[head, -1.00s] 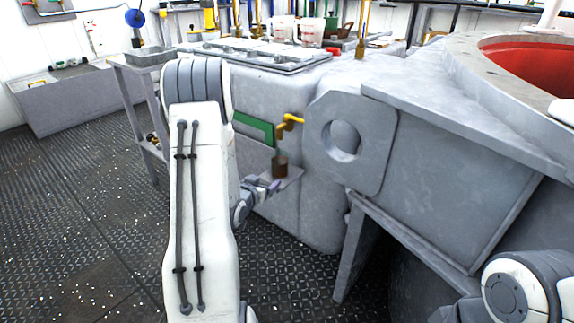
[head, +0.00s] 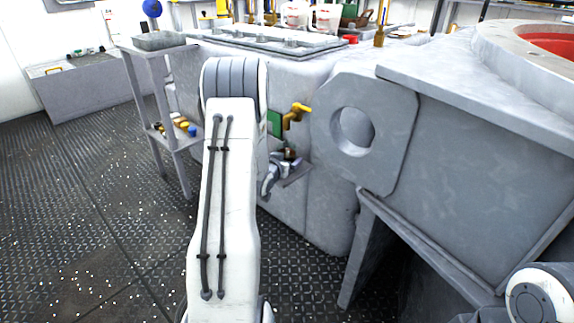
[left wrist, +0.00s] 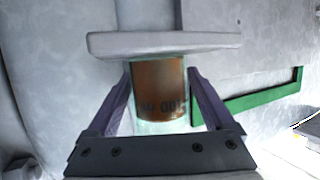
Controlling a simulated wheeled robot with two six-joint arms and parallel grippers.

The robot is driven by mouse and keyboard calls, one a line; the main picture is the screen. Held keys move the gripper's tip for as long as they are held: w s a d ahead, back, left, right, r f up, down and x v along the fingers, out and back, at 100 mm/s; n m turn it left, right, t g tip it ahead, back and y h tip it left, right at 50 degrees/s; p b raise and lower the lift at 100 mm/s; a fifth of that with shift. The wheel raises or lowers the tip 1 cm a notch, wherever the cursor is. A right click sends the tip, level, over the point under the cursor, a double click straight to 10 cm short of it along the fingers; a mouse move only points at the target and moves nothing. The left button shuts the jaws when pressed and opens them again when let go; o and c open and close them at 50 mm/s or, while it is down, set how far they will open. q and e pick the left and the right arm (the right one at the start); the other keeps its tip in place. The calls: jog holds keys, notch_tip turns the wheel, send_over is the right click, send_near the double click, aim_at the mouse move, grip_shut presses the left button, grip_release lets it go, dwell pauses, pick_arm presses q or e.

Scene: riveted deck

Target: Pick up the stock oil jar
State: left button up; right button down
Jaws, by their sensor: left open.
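The stock oil jar (left wrist: 158,85) is a clear jar of brown oil with dark lettering, which appears upside down in the left wrist view. It stands against a small grey ledge (left wrist: 165,43) on the side of the big grey tank. My left gripper (left wrist: 160,72) is open, with one purple finger on each side of the jar; narrow gaps seem to show. In the head view the jar (head: 289,154) is small and partly covered by my left gripper (head: 284,160) at the ledge. My right gripper is out of view.
A thick grey plate with a round hole (head: 385,130) stands to the right. A grey side shelf (head: 160,95) stands left. Open riveted deck (head: 90,200) lies left.

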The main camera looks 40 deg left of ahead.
aim_at(289, 149)
pick_arm(q)
jog(key=x, duration=0.2)
jog(key=shift+w+f+b, duration=0.15)
jog(key=shift+w+b, duration=0.1)
jog(key=shift+b, duration=0.1)
grip_shut()
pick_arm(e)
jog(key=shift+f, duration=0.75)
pick_arm(q)
jog(key=shift+r, duration=0.25)
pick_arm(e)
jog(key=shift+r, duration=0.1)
